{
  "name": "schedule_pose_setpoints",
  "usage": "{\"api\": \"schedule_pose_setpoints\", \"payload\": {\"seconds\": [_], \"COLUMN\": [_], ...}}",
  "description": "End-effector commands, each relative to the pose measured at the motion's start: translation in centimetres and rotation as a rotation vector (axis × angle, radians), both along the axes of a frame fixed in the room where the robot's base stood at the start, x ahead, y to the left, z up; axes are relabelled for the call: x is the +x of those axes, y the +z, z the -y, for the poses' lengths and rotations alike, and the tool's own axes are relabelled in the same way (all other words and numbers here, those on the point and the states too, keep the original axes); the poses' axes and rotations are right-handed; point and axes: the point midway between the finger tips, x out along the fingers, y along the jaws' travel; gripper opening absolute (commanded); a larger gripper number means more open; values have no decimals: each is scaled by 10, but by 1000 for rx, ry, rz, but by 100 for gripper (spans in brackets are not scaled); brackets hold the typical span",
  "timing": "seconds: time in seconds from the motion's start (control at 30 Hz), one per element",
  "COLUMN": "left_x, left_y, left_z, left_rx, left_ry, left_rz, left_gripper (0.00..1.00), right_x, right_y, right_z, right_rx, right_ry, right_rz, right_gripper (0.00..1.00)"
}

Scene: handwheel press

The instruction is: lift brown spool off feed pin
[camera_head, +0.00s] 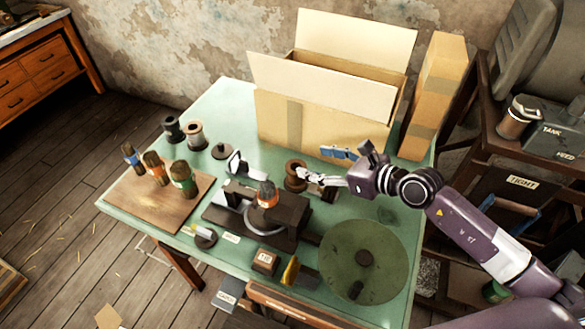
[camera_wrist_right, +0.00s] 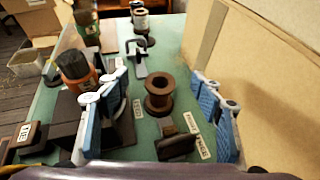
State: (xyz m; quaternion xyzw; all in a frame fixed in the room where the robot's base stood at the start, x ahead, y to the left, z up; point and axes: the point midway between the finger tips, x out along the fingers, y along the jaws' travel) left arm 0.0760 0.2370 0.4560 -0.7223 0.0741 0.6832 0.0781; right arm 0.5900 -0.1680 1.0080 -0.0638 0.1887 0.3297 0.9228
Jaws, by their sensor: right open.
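The brown spool (camera_head: 295,177) stands upright on the green table (camera_head: 225,105), just left of my right gripper's fingertips. In the right wrist view the brown spool (camera_wrist_right: 158,93) is ahead, between the two spread fingers and apart from both. My right gripper (camera_head: 313,164) is open and empty, with blue-padded fingers; it also shows in the right wrist view (camera_wrist_right: 160,88). The feed pin cannot be made out; the spool's bore looks dark. My left gripper is not in view.
An open cardboard box (camera_head: 320,120) is close behind. A dark block (camera_wrist_right: 178,146) with labels lies in front of the spool. A green disc (camera_head: 345,240) is nearer.

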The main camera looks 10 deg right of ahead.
Motion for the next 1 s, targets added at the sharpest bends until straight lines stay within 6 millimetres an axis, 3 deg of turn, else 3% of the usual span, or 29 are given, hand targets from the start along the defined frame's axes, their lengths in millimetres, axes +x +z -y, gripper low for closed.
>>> {"api": "schedule_pose_setpoints", "payload": {"seconds": [0.1,0.2,0.53,1.0], "left_x": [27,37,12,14], "left_y": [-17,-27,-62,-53], "left_z": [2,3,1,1], "left_rx": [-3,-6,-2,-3], "left_ry": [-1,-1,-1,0], "left_rz": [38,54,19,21], "left_gripper": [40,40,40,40], "right_x": [-1,-1,-1,27], "right_y": [-19,-30,-63,-76], "right_z": [0,0,0,-22], "right_rx": [0,0,0,3], "right_ry": [1,1,0,-1], "right_rz": [0,0,0,0], "right_gripper": [60,60,60,60]}}
